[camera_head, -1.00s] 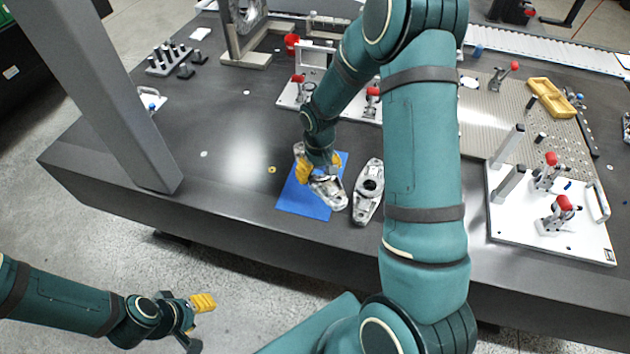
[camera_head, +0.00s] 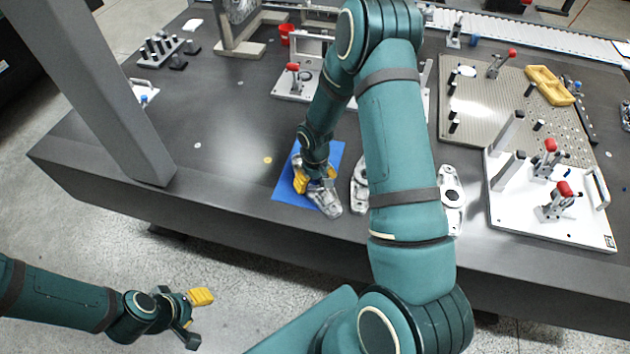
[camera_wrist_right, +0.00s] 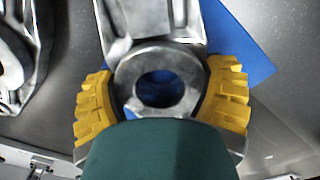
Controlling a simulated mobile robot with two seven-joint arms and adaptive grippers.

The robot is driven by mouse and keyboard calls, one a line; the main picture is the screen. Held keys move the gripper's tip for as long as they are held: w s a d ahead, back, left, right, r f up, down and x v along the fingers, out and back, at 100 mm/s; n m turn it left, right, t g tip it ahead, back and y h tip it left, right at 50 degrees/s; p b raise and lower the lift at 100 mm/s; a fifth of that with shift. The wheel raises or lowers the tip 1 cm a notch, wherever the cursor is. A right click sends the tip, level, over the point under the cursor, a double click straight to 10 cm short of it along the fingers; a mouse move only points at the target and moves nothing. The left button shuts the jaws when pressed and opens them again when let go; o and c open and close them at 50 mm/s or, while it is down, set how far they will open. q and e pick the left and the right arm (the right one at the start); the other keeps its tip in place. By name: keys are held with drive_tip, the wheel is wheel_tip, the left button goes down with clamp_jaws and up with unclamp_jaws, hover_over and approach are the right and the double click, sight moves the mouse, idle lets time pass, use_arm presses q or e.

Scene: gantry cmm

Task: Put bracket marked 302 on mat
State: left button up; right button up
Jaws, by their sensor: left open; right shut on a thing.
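The blue mat (camera_head: 285,187) lies on the dark table near its front edge. My right gripper (camera_head: 314,182) is over the mat, shut on a grey metal bracket (camera_head: 325,201). In the right wrist view the yellow fingers sit on both sides of the round boss of the held bracket (camera_wrist_right: 184,20), and blue shows through its hole. The bracket's front end reaches past the mat's edge; I cannot tell whether it touches the mat. No marking is readable. My left gripper (camera_head: 199,318) is open and empty, off the table at lower left.
Another metal bracket (camera_head: 358,190) lies just right of the mat, partly behind my right arm. A further bracket (camera_head: 452,200) lies right of my arm. A white fixture plate with red-handled clamps (camera_head: 560,223) stands at right. A grey column (camera_head: 105,100) rises at left.

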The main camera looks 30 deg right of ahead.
drive_tip(key=shift+f, duration=0.15)
drive_tip(key=o, duration=1.2)
drive_tip(key=shift+r, duration=0.55)
wheel_tip(320, 180, up, 11)
drive_tip(key=p, duration=0.3)
drive_tip(key=s+a+f+y, duration=0.1)
drive_tip(key=s+a+f, duration=0.2)
drive_tip(key=a, duration=0.4)
drive_tip(key=s+a+f+t+y, duration=0.1)
drive_tip(key=s+a+f, duration=0.2)
drive_tip(key=s+a, duration=0.3)
drive_tip(key=s+a+f+y, duration=0.2)
drive_tip(key=s+a+f, duration=0.2)
drive_tip(key=a, duration=0.5)
drive_tip(key=shift+s+a+m, duration=0.2)
drive_tip(key=shift+s+m, duration=0.1)
drive_tip(key=shift+s, duration=0.2)
